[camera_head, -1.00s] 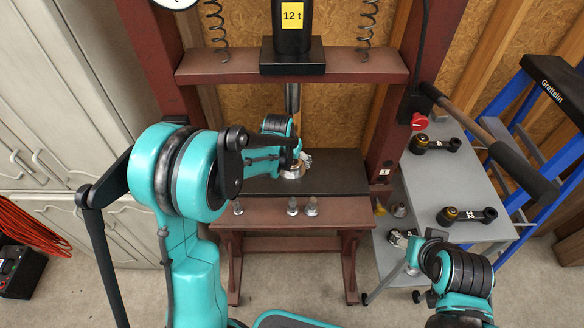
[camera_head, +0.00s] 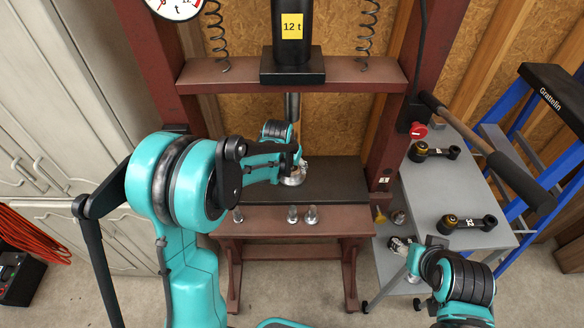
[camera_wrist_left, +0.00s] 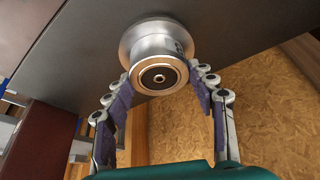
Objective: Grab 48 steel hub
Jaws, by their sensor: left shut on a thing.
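The steel hub (camera_head: 292,180) sits on the dark press bed, below the press ram. In the left wrist view the hub (camera_wrist_left: 150,45) is a shiny flanged cylinder with a dark ring and bore facing the camera; the dark marking on its side is too small to read. My left gripper (camera_head: 298,169) is at the hub, and its two fingers (camera_wrist_left: 163,82) are shut on the hub from both sides. My right gripper (camera_head: 403,245) is low at the right, beside the grey cart; whether it is open or shut is unclear.
The press frame (camera_head: 290,75) stands around the bed (camera_head: 340,180), with posts on both sides.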

